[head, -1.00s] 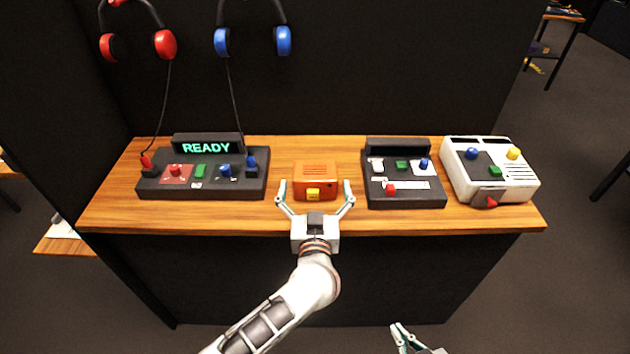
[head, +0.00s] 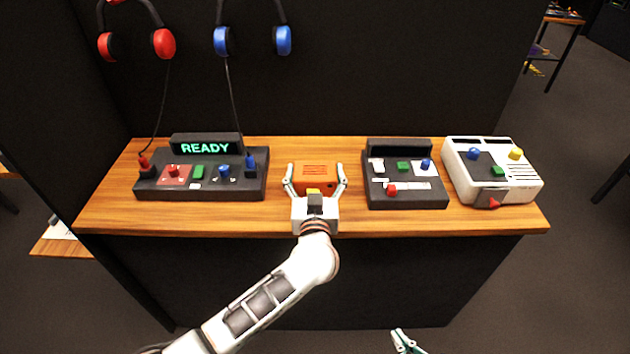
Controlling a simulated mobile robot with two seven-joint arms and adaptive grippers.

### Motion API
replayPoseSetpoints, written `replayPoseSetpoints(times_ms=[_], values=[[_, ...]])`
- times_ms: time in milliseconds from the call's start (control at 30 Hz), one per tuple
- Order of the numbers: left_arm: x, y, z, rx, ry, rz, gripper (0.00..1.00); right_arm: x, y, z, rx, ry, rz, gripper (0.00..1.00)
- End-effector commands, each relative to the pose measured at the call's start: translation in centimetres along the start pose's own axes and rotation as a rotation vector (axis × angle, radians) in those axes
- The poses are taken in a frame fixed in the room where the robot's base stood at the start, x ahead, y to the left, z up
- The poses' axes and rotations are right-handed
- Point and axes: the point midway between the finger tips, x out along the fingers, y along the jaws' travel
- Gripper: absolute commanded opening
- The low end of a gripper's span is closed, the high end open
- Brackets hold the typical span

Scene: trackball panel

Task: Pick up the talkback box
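The talkback box is the small orange box (head: 316,174) with a slatted top and a yellow button, on the wooden counter at the middle. My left gripper (head: 315,179) reaches in from the front, with one finger on each side of the box. The fingers are spread and stand close along its sides; I cannot tell if they touch it. The palm hides part of the yellow button and the box's front. My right gripper (head: 404,342) shows only as a fingertip at the bottom edge, far from the box.
A black panel (head: 202,185) with a READY display stands left on the counter (head: 280,220). A smaller black panel (head: 405,185) and a white console (head: 490,170) stand right. Red headphones (head: 163,44) and blue headphones (head: 283,40) hang on the dark wall behind.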

Motion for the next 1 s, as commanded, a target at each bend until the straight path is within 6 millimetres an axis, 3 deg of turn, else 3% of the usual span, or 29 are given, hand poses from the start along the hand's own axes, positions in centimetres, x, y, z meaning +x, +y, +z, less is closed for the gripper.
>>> replayPoseSetpoints(times_ms=[267, 700, 1000], values=[[0.0, 0.0, -0.6, -0.002, 0.002, 0.000, 0.59, -0.1, 0.0, -0.1, 0.000, -0.002, 0.000, 0.00], [0.0, 0.0, -8.4, -0.004, 0.003, 0.000, 0.59, -1.7, 0.7, -3.5, -0.004, 0.016, 0.005, 0.00], [0.0, 0.0, -10.1, -0.002, 0.001, 0.000, 0.59, -2.0, 0.8, -4.3, -0.005, 0.024, 0.007, 0.00]])
